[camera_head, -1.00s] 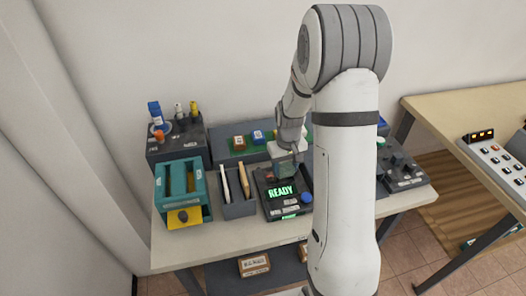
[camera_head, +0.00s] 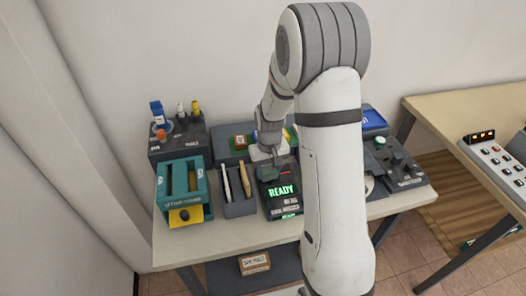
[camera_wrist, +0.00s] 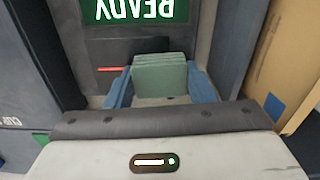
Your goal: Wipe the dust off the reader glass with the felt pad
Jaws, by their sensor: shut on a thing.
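My gripper (camera_head: 267,163) is over the back part of the dark card reader (camera_head: 284,206), whose lit screen reads READY in green. In the wrist view, the blue fingers of my gripper (camera_wrist: 160,88) are shut on a grey-green block, which looks like the felt pad (camera_wrist: 158,73). The pad also shows below the gripper in the head view (camera_head: 268,173). The READY screen (camera_wrist: 135,10) appears upside down at the top of the wrist view. The reader glass and any dust on it cannot be made out. Whether the pad touches the reader is unclear.
A grey holder (camera_head: 239,208) with upright envelopes stands close left of the reader. A teal box (camera_head: 183,190) with a yellow tray is farther left. A dark control box (camera_head: 405,172) is at the right. My arm hides part of the table.

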